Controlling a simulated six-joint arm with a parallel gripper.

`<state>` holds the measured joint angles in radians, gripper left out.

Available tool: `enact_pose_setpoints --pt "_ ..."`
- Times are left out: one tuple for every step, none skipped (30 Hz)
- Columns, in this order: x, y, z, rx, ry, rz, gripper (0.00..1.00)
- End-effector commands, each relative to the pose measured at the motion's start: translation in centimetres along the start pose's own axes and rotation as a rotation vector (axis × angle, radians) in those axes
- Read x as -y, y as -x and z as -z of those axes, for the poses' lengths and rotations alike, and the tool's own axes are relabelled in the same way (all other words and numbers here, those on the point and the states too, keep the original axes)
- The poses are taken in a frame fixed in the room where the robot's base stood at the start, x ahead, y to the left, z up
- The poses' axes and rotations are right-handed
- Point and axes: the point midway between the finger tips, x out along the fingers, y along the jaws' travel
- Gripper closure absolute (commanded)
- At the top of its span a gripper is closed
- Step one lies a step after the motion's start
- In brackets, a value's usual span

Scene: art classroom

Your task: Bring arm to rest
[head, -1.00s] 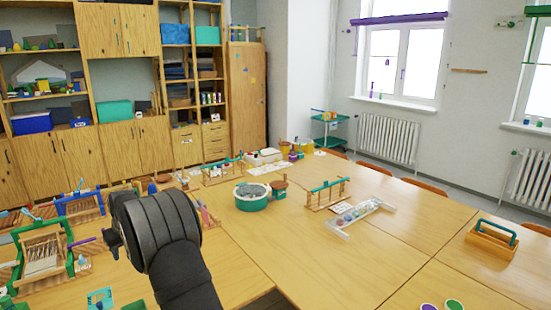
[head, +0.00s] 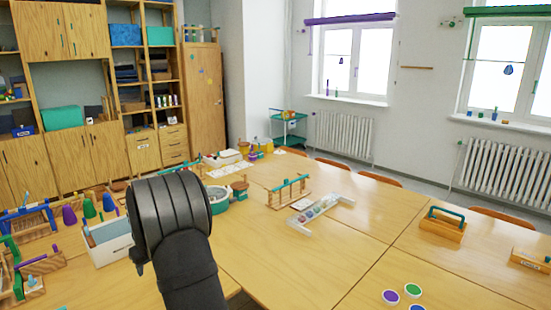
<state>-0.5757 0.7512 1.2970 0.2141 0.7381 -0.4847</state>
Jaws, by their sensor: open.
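My black arm (head: 175,222) rises from the bottom edge of the head view, left of centre, with a thick rounded joint at its upper end. It stands in front of the wooden tables. I do not see my gripper's fingers; they are hidden behind the arm or out of the picture. Nothing held shows.
Left of my arm are a white box (head: 112,250), purple and green cones and wooden frames. Behind it is a round teal-and-white tub (head: 217,200). A clear tray (head: 320,209) and a toolbox (head: 442,226) lie right. The table (head: 300,255) right of my arm is largely bare.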

Motion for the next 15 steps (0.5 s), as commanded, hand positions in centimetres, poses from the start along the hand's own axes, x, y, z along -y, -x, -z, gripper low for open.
enact_pose_setpoints --pt "-0.8 0.1 -0.8 0.001 -0.011 -0.004 0.55" --pt "-1.2 0.2 -1.2 0.0 -0.015 -0.007 0.55" --pt "-1.7 0.3 -1.8 -0.001 -0.02 -0.01 0.55" --pt "-2.1 0.3 -2.2 0.0 -0.024 -0.012 0.55" --pt "-2.5 0.4 -2.7 0.0 -0.029 -0.014 0.55" --pt "-2.9 0.4 -3.2 0.0 -0.035 -0.016 0.55" --pt "-3.2 0.5 -3.6 0.0 -0.039 -0.018 0.55" --pt "-3.5 0.5 -4.0 -0.001 -0.042 -0.021 0.55" --pt "-3.9 0.6 -4.4 -0.001 -0.046 -0.023 0.55" --pt "-4.1 0.6 -4.7 -0.001 -0.048 -0.025 0.55" --pt "-4.3 0.7 -5.0 -0.001 -0.051 -0.026 0.55" --pt "-4.5 0.7 -5.3 -0.001 -0.053 -0.028 0.55" --pt "-4.7 0.7 -5.5 -0.001 -0.055 -0.029 0.55" --pt "-4.8 0.8 -5.7 -0.002 -0.057 -0.03 0.55" --pt "-5.0 0.8 -5.9 -0.002 -0.059 -0.031 0.55"
